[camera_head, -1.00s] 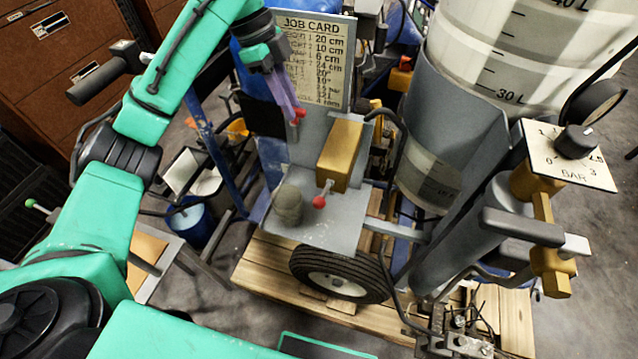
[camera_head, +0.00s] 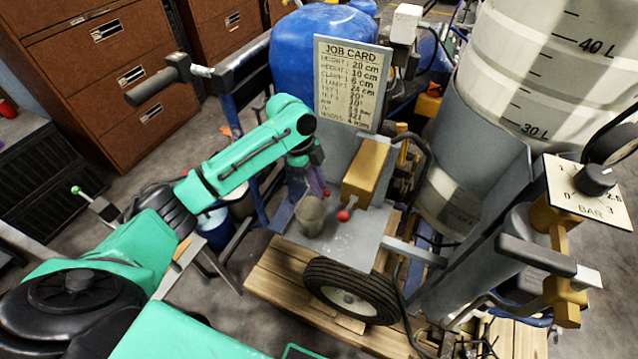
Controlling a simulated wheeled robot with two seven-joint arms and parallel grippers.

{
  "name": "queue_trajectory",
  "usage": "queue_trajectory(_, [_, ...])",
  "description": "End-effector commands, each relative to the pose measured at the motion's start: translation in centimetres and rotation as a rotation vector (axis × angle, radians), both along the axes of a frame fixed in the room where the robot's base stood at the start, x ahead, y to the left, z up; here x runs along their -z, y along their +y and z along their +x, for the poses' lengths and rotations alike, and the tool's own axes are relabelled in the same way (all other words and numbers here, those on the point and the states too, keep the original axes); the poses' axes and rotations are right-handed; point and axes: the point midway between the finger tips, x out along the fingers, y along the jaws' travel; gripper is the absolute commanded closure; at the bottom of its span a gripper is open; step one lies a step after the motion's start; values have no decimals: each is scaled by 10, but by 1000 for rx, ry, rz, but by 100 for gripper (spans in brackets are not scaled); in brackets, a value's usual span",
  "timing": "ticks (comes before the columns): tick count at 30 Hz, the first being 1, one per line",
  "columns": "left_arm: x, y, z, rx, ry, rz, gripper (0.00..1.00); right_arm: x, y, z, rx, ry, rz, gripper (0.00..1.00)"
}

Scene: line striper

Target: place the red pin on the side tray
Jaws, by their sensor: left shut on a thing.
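My left gripper (camera_head: 316,187) is shut on a small red pin (camera_head: 327,192). Only the red end of the pin shows; the jaws hide the rest. The gripper points down, just above and behind a grey-brown cup (camera_head: 309,216) on a grey metal tray (camera_head: 350,245) at the side of the machine. I cannot tell whether the pin touches anything. A red ball knob (camera_head: 344,215) sticks out from the brass-coloured block (camera_head: 366,170) to the right. My right gripper is not in view.
A job card (camera_head: 350,85) stands behind the tray. A black tyre (camera_head: 350,290) is below it, over a wooden pallet (camera_head: 275,285). A large tank (camera_head: 525,70) and a pressure gauge (camera_head: 590,190) are at the right. The front of the tray is bare.

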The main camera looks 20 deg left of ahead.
Motion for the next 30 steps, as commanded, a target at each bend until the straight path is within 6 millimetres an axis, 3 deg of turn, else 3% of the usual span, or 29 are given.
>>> queue_trajectory(1, [0, 0, 0, 0, 0, 0, 100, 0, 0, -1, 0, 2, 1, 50])
queue_trajectory(2, [1, 0, 0, 0, 0, 0, 77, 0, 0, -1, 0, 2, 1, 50])
queue_trajectory(3, [1, 0, 0, 0, 0, 0, 68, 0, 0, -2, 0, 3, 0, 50])
queue_trajectory(14, [-5, 2, 1, 0, -1, 0, 68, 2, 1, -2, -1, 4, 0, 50])
queue_trajectory(17, [-20, 7, 2, -1, -3, 0, 68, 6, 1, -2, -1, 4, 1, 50])
queue_trajectory(24, [-81, 30, 3, -2, -5, 0, 68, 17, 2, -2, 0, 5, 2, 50])
queue_trajectory(30, [-111, 40, 3, -1, 1, -1, 68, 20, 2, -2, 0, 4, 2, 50])
